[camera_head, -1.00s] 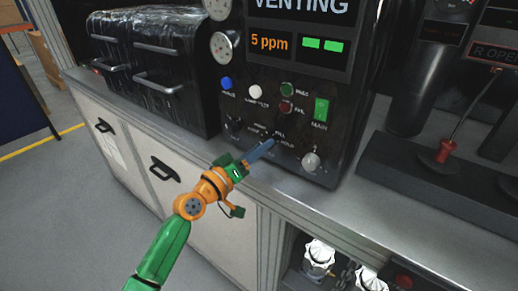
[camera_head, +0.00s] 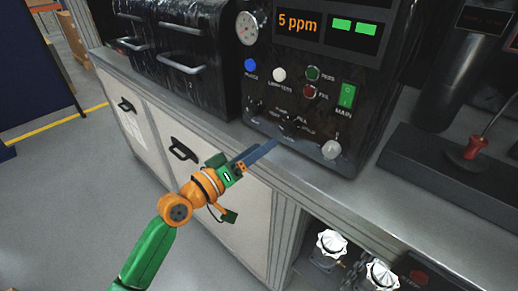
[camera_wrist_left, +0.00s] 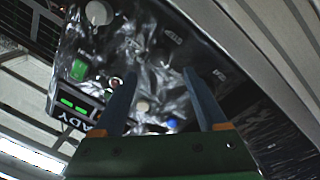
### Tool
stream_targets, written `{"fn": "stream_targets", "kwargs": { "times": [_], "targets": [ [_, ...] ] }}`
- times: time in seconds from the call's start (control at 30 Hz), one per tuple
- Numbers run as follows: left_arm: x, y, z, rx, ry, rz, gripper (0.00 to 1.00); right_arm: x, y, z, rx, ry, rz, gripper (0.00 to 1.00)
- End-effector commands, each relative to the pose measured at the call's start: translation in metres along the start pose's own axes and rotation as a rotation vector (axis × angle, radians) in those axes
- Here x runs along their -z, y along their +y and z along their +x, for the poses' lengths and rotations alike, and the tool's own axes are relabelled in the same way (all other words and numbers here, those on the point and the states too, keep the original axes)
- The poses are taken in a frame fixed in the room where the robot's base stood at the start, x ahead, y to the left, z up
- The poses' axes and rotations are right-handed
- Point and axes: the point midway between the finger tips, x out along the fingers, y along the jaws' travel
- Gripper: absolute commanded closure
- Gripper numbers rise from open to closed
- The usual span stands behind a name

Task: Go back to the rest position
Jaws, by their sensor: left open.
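My left gripper (camera_head: 262,153) is in the head view, its arm coming in from the lower left. Its blue-grey fingers point at the lower front of a black control panel (camera_head: 268,85), in front of the counter edge. In the left wrist view the two fingers of the gripper (camera_wrist_left: 160,78) stand apart with nothing between them, and the panel's face lies beyond. My right gripper is not in view.
The panel has a green MAIN switch (camera_head: 347,95), a pale knob (camera_head: 331,149) and a blue button (camera_head: 250,65). A black drawer unit (camera_head: 190,75) stands left of it. White valve handles (camera_head: 332,243) sit below the counter. The floor at left is clear.

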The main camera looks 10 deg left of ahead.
Motion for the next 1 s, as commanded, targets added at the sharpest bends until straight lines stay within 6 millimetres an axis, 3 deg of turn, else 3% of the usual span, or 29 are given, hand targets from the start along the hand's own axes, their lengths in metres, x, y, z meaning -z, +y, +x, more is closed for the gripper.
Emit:
{"fn": "stream_targets", "kwargs": {
  "times": [0.33,0.37,0.47,0.57,0.6,0.67,0.73,0.8,0.87,0.9,1.0],
  "targets": [
    [-0.001,-0.001,0.0,0.004,-0.001,-0.001,0.25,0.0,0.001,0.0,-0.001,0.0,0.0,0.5],
    [-0.003,-0.005,0.0,0.014,-0.002,-0.001,0.25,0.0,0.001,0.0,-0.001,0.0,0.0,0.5],
    [-0.026,-0.047,-0.004,0.124,-0.028,-0.003,0.25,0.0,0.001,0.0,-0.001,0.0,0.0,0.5],
    [-0.077,-0.12,-0.024,0.323,-0.099,0.012,0.25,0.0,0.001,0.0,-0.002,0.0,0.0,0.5],
    [-0.103,-0.149,-0.038,0.407,-0.142,0.024,0.25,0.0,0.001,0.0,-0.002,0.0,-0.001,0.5],
    [-0.146,-0.188,-0.066,0.526,-0.222,0.048,0.25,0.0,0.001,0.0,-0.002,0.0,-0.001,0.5],
    [-0.199,-0.225,-0.107,0.649,-0.334,0.078,0.25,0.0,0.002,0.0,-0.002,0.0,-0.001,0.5],
    [-0.253,-0.249,-0.154,0.752,-0.462,0.11,0.25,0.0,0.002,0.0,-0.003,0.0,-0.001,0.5],
    [-0.298,-0.262,-0.199,0.822,-0.585,0.139,0.25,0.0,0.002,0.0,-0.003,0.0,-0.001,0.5],
    [-0.327,-0.265,-0.231,0.86,-0.673,0.156,0.25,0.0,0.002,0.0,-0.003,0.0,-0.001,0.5],
    [-0.392,-0.26,-0.31,0.915,-0.892,0.197,0.25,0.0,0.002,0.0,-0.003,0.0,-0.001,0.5]
  ]
}}
